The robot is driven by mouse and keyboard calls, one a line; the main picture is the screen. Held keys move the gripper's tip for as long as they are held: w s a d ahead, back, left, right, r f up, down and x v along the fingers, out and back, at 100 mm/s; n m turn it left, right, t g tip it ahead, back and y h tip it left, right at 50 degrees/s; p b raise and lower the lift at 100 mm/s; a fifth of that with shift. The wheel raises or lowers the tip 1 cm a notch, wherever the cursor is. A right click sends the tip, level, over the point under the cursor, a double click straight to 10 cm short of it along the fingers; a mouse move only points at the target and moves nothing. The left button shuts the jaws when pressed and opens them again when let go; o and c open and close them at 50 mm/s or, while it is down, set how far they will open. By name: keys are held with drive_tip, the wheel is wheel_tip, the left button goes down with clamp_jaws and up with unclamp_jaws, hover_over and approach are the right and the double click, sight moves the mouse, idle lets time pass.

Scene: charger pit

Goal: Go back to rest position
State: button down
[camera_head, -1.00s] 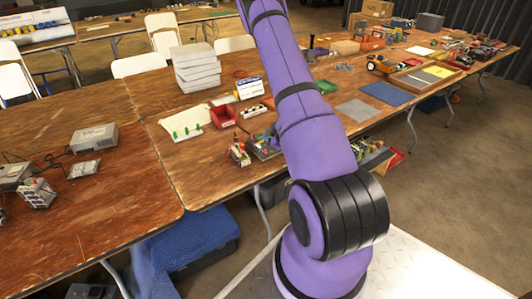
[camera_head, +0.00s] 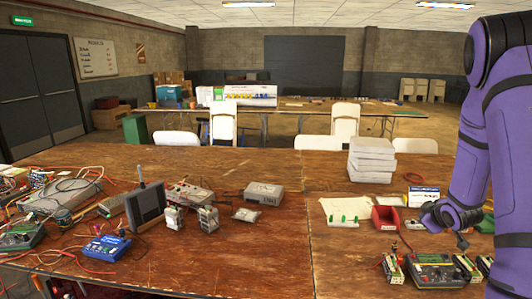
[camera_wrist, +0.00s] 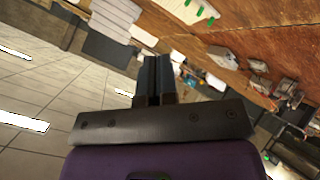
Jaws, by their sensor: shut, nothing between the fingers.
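My gripper (camera_wrist: 154,70) points out from the wrist in the wrist view, with its two dark fingers together and nothing between them. The wrist view is strongly tilted, with a brown table top along its upper right and ceiling lights at its left. In the head view, my purple arm fills the right edge.
The wooden tables carry a stack of grey boxes (camera_head: 371,160), a black multimeter (camera_head: 437,271), a dark upright screen device (camera_head: 146,207) and a blue tester (camera_head: 107,247) among loose cables. White chairs (camera_head: 223,123) stand behind. The left table's front middle is mostly clear.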

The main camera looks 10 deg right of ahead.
drive_tip(key=s+a+r+m+g, duration=0.15)
drive_tip(key=s+a+r, duration=0.25)
drive_tip(key=a+r, duration=0.5)
drive_tip(key=s+a+r+m+g, duration=0.1)
drive_tip(key=s+a+r+m, duration=0.4)
drive_tip(key=r, duration=0.7)
drive_tip(key=s+a+r+g+y, duration=0.1)
drive_tip(key=s+a+r, duration=0.2)
drive_tip(key=s+a, duration=0.5)
drive_tip(key=s+a+r+g+y, duration=0.1)
drive_tip(key=s+a+r, duration=0.3)
drive_tip(key=s+a, duration=0.4)
drive_tip(key=s, duration=0.5)
drive_tip(key=shift+s+a+y, duration=0.15)
drive_tip(key=shift+a+y, duration=0.1)
drive_tip(key=shift+y, duration=0.15)
